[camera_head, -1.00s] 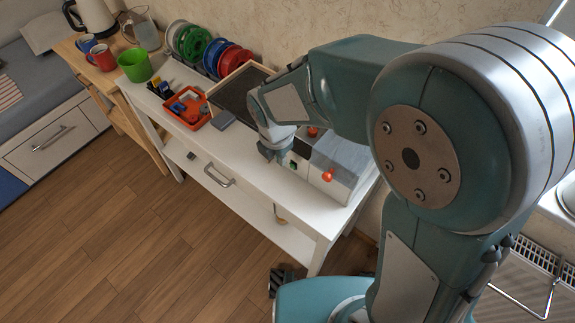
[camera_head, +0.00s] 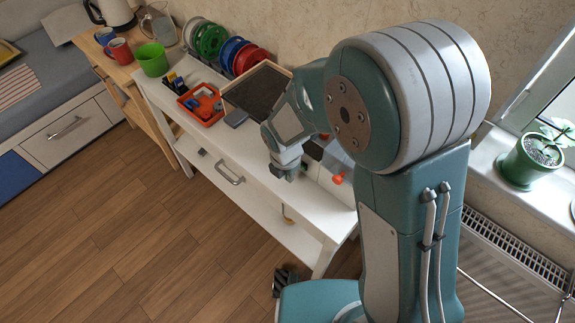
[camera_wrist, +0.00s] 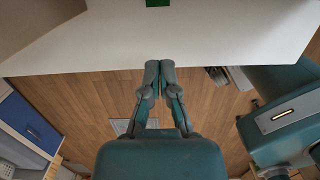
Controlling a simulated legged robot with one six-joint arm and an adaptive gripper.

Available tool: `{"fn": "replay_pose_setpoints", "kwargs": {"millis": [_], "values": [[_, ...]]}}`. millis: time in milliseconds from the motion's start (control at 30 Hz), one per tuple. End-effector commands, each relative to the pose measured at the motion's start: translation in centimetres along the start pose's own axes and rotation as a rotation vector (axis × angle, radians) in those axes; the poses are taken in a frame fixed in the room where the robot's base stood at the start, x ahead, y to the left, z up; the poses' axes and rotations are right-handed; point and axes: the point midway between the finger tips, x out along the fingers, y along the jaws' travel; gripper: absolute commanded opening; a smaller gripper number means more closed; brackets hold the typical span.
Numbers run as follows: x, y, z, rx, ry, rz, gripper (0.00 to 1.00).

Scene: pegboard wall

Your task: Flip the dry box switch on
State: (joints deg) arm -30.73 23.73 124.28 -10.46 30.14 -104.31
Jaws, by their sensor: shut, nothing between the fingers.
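The dry box is a pale box with a grey top (camera_head: 337,154) at the right end of the white table. An orange-red knob (camera_head: 338,178) is on its near side. My arm hides much of the box, and I cannot make out its switch clearly. My gripper (camera_head: 285,174) is over the table's front edge, just left of the box's near side and apart from the knob. In the wrist view its fingers (camera_wrist: 159,66) are together with nothing between them. A small green patch (camera_wrist: 157,3) is cut off at that view's top; I cannot tell what it is.
The white table (camera_head: 262,178) has a lower shelf. On it stand a dark framed panel (camera_head: 256,92), an orange-red tray (camera_head: 203,108), a green cup (camera_head: 152,60) and several coloured spools. A potted plant (camera_head: 533,155) stands on the sill at right. The floor in front is open.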

Motion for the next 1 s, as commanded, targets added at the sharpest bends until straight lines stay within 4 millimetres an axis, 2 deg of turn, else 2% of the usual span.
{"fn": "replay_pose_setpoints", "kwargs": {"millis": [133, 300, 400, 1000], "values": [[3.0, -0.1, 0.0, 0.0, 0.002, -0.005, 0.0], [1.9, 0.0, 2.5, 0.003, -0.001, 0.002, 0.0], [1.6, -0.1, 3.4, 0.002, 0.0, 0.001, 0.0], [1.3, -0.1, 4.3, 0.006, 0.04, -0.005, 0.0]]}}
